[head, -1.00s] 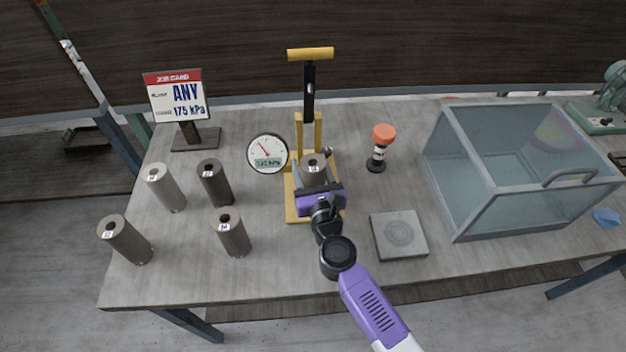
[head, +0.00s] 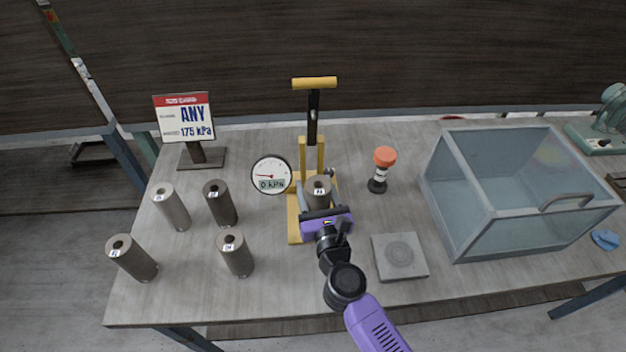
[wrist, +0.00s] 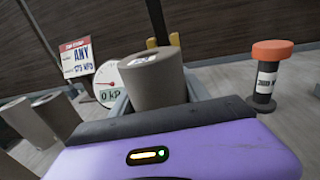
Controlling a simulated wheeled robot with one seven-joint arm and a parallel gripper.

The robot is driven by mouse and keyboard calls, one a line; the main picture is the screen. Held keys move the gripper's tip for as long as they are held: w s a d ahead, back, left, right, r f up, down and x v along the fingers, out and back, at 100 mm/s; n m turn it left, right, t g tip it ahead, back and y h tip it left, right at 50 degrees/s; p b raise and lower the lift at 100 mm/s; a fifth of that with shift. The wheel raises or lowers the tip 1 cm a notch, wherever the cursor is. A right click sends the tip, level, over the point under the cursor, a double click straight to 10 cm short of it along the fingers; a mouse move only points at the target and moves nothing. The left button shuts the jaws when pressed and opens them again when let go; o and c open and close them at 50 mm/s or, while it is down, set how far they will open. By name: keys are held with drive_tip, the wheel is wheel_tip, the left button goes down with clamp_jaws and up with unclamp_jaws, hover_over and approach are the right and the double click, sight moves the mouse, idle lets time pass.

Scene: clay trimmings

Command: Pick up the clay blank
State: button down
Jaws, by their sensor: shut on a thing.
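A grey-brown cylinder (head: 318,194), which I take to be the clay blank, stands upright at the yellow lever press (head: 294,228). It has a small white label and a hollow top. My gripper (head: 320,203) is shut on it from the front, low on its side. In the wrist view the cylinder (wrist: 157,82) rises between my grey fingers, and its lower part is hidden behind my gripper. I cannot tell whether it touches the press base. The round gauge (head: 271,175) beside the press reads 0 kPa.
Several similar labelled cylinders (head: 236,254) stand at left. A job card (head: 184,118) reads ANY, 175 kPa. An orange-topped tool (head: 384,160), a square grey plate (head: 400,269) and a clear box (head: 470,235) are at right.

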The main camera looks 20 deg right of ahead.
drive_tip(key=s+a+b, duration=0.2)
drive_tip(key=s+b, duration=0.1)
drive_tip(key=s, duration=1.2)
drive_tip(key=shift+a+r, duration=0.15)
drive_tip(key=shift+a, duration=0.2)
